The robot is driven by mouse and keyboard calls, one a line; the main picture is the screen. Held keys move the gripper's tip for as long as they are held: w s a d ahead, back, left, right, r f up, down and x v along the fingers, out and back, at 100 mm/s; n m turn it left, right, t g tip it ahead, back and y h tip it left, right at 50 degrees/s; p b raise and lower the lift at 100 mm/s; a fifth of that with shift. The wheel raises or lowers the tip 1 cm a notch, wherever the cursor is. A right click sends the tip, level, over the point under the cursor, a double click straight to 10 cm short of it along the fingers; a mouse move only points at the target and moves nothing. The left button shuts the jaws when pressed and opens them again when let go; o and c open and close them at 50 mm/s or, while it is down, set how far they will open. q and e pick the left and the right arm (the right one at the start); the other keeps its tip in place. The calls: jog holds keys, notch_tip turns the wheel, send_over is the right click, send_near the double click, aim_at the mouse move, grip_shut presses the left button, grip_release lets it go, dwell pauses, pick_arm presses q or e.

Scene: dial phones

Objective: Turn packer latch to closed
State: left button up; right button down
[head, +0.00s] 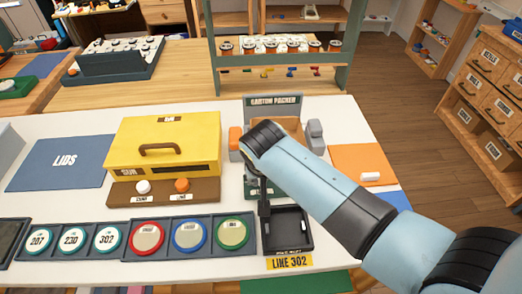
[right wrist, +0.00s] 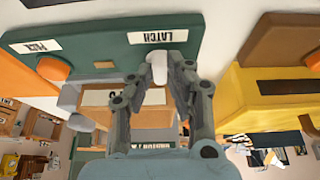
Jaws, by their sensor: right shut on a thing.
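The carton packer (head: 272,101) stands in the middle of the white table, partly hidden behind my right arm. In the right wrist view its green base (right wrist: 100,50) shows upside down, with a LATCH label (right wrist: 157,36). A small white latch knob (right wrist: 158,62) sits beside that label. My right gripper (right wrist: 158,72) has its two fingers on either side of the knob and is shut on it. In the head view the knob and fingertips are largely hidden by my arm. My left gripper is not in view.
A yellow box machine (head: 165,140) stands left of the packer. An orange mat (head: 362,160) with a white piece lies to the right. An orange button (right wrist: 52,69) is near the PACK label.

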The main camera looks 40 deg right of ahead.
jog(key=c, duration=1.3)
grip_release()
jog(key=v, duration=0.7)
jog(key=shift+a+r, duration=0.1)
jog(key=shift+r, duration=0.15)
jog(key=shift+s, duration=0.1)
